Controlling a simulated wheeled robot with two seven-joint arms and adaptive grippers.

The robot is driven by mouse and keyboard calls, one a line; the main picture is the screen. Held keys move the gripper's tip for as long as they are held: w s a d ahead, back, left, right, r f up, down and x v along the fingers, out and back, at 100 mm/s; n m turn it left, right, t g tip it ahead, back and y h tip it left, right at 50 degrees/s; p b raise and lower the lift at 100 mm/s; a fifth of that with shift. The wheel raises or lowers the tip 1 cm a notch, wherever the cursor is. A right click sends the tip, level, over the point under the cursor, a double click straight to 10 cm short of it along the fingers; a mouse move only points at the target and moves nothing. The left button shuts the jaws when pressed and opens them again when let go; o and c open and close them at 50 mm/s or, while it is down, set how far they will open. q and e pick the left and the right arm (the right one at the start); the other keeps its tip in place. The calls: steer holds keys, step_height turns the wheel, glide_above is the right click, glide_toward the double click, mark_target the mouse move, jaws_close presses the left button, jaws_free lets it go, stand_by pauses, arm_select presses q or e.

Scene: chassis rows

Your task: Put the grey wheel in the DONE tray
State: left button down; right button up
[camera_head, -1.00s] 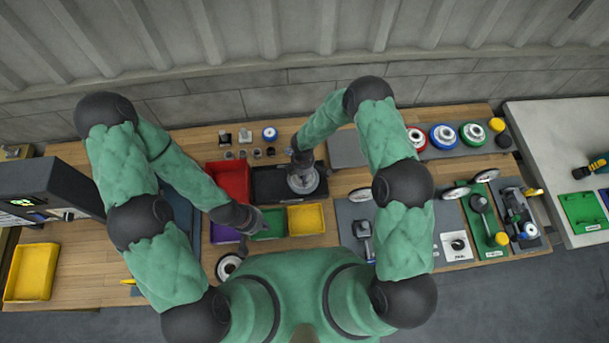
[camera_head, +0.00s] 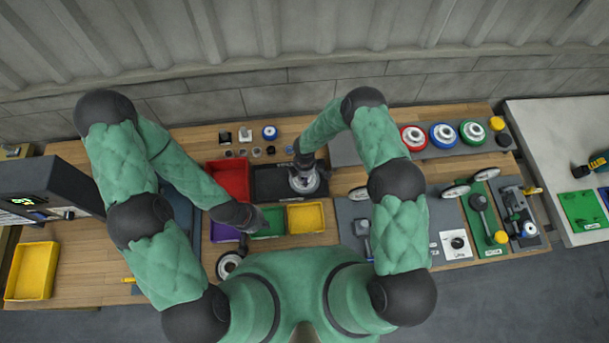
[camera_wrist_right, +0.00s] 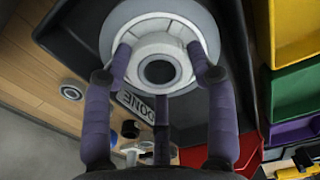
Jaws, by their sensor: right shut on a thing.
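The grey wheel (camera_head: 305,188) is in my right gripper (camera_head: 303,173), over the right part of the black DONE tray (camera_head: 268,188). In the right wrist view the wheel (camera_wrist_right: 158,46) has a pale hub with a dark bore, and the fingers of my right gripper (camera_wrist_right: 160,70) are closed on the hub. The dark tray (camera_wrist_right: 237,90) surrounds the wheel there, and its DONE label (camera_wrist_right: 136,104) shows. I cannot tell whether the wheel touches the tray floor. My left gripper (camera_head: 252,221) is by the green bin; its fingers are too small to read.
A red bin (camera_head: 230,180) stands left of the tray. Green (camera_head: 270,224), yellow (camera_head: 305,218) and purple (camera_head: 223,232) bins stand in front. Small parts, including a blue-rimmed wheel (camera_head: 270,132), lie behind. Red, blue (camera_head: 443,136) and green wheels stand at the right.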

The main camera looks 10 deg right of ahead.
steer(key=o, duration=1.6)
steer(key=shift+o, duration=0.2)
steer(key=shift+r, duration=0.1)
step_height(320, 180, up, 12)
steer(key=s+d+m+y, duration=0.2)
steer(key=s+m, duration=0.8)
steer(key=s+d+m+y, duration=0.2)
steer(key=s+m, duration=0.8)
steer(key=s, duration=0.1)
steer(key=shift+s+f, duration=0.15)
steer(key=shift+f, duration=0.1)
steer(key=shift+s, duration=0.15)
